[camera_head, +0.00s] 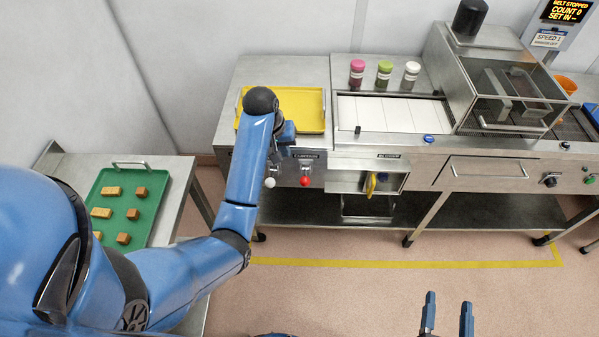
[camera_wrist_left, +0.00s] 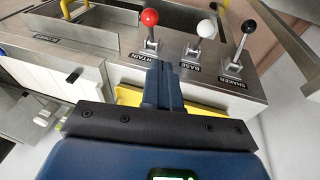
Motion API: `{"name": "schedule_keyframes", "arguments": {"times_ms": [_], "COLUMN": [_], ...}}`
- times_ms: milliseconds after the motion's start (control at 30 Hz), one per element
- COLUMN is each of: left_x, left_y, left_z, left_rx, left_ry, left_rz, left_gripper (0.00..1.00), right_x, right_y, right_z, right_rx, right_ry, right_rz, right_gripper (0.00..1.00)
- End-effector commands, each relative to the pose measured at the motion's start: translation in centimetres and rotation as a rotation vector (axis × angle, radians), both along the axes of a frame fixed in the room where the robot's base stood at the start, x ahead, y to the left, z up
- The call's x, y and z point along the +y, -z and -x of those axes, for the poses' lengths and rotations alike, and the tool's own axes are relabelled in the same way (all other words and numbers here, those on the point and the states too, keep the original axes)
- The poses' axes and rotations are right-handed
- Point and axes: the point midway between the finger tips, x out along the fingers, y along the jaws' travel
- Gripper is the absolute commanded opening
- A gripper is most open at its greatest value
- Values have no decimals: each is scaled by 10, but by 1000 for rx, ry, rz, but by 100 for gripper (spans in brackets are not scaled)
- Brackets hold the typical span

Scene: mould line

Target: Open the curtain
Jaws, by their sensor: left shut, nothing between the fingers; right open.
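A red-knobbed lever (camera_head: 305,181) sits on the machine's front panel below a label that the left wrist view shows partly, ending in "RTAIN". Its red ball (camera_wrist_left: 150,18) is on a short metal stem there. My left gripper (camera_wrist_left: 162,66) is shut and empty; its fingers overlap the panel just below the red lever's base in that view, and I cannot tell whether they touch. In the head view my left arm largely hides this gripper (camera_head: 287,132). My right gripper (camera_head: 447,304) is open and empty over the floor at the bottom.
A white-knobbed lever (camera_wrist_left: 206,28), "BASE", and a black-knobbed lever (camera_wrist_left: 248,27), "SHAKER", stand beside the red one. A yellow tray (camera_head: 311,110) lies on top. A yellow handle (camera_head: 371,184) is right of the levers. A green tray (camera_head: 146,224) holds several small blocks.

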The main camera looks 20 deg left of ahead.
Motion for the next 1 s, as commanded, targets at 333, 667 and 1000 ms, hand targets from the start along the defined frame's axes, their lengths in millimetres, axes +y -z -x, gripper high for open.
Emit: {"name": "schedule_keyframes", "arguments": {"times_ms": [333, 667, 1000], "left_x": [-1, -6, -15], "left_y": [3, 43, 99], "left_z": [-1, -11, -25], "left_rx": [-1, 3, 2], "left_ry": [0, 0, 2], "left_rz": [0, 1, 0], "left_gripper": [0, 0, 0], "right_x": [0, 0, 0], "right_y": [-1, -8, -16], "right_z": [0, 0, 0], "right_rx": [0, 0, 0], "right_ry": [0, 0, 0], "right_rz": [0, 0, 0], "right_gripper": [65, 65, 65]}}
